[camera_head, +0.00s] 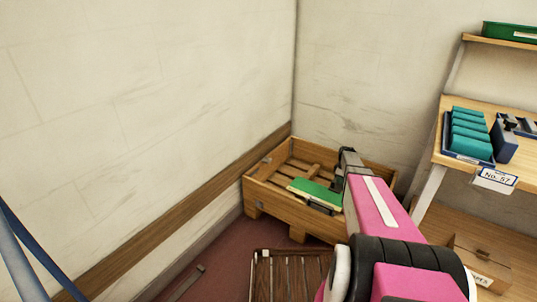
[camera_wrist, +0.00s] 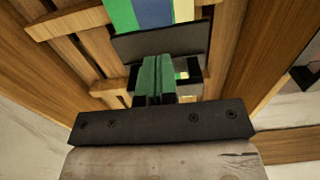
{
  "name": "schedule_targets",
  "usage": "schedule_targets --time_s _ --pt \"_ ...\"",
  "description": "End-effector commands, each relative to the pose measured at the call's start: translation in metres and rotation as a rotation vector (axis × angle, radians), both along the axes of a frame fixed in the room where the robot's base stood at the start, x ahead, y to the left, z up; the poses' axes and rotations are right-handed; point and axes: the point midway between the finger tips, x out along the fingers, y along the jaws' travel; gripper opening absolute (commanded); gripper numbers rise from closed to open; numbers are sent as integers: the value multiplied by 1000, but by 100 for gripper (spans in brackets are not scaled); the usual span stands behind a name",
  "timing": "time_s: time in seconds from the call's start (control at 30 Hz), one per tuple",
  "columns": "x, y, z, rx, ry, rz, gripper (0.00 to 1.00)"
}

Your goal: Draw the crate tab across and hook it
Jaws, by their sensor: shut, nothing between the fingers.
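The wooden crate (camera_head: 285,212) stands on the floor in the corner; its slats and side wall (camera_wrist: 245,50) fill much of the wrist view. A green piece with a pale stripe and dark edge (camera_head: 316,191) lies across the crate; a green, blue and white banded piece (camera_wrist: 152,14) shows at the top of the wrist view. I cannot tell which part is the tab, and no hook is clear. My gripper (camera_head: 342,172) is over the crate, partly hidden by my pink arm. In the wrist view its green-padded fingers (camera_wrist: 157,64) are shut together and empty, near a dark panel (camera_wrist: 162,43).
A slatted wooden piece (camera_head: 290,275) lies in front of the crate. A workbench (camera_head: 452,130) with teal blocks (camera_head: 468,135) stands to the right, with a box (camera_head: 480,262) below. Walls close in behind and left of the crate.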

Motion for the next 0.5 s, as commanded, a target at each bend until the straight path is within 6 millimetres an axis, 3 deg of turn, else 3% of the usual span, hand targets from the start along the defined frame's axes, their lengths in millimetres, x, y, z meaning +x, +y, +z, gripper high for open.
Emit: schedule_targets --time_s 0.5 --pt "41 60 -1 1 -1 2 0"
